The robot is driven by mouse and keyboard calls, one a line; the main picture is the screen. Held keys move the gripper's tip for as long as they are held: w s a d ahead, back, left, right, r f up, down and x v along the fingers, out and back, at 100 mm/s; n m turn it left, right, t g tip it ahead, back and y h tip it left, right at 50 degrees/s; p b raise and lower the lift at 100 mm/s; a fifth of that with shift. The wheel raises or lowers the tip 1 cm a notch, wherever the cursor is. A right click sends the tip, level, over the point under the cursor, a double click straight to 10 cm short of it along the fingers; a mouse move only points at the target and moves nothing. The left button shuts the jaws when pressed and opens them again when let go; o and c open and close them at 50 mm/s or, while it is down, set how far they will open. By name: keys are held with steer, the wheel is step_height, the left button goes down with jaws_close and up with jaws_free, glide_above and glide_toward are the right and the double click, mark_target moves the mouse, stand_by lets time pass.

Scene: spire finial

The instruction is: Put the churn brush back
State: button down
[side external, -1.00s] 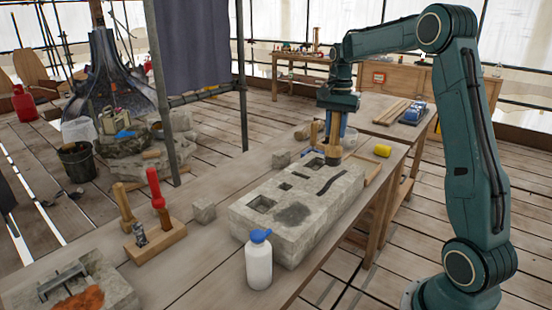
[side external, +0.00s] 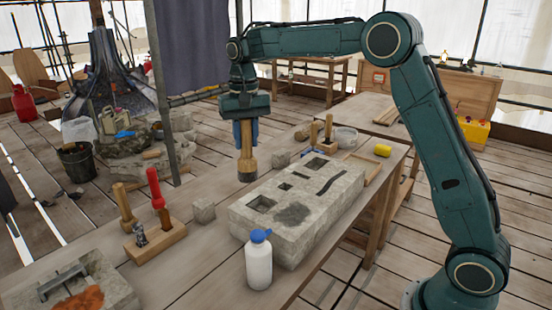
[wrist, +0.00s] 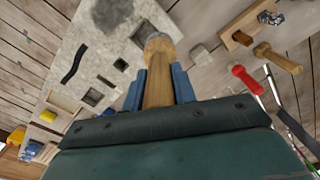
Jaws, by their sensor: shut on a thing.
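My gripper (side external: 245,130) is shut on the churn brush (side external: 247,164), a stubby wooden tool with a wider lower end. It hangs upright above the bench, over the far-left side of the pale stone block (side external: 293,228). In the wrist view the brush (wrist: 158,80) sits between the blue fingers (wrist: 159,92), its round end pointing away from me.
A white bottle with a blue cap (side external: 258,265) stands at the block's front. A small stone cube (side external: 203,210) lies between block and rack. Wooden tools (side external: 328,127), a pale bowl (side external: 345,138) and a yellow item (side external: 383,150) are behind.

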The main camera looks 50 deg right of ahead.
steer(key=a+r+n, duration=0.1)
steer(key=a+n, duration=0.3)
steer(key=a, duration=0.9)
step_height(320, 180, down, 16)
steer(key=shift+r, duration=0.15)
steer(key=shift+w+a, duration=0.1)
steer(key=shift+f, duration=2.15)
steer(key=shift+f, duration=0.15)
steer(key=c, duration=1.1)
jaws_free()
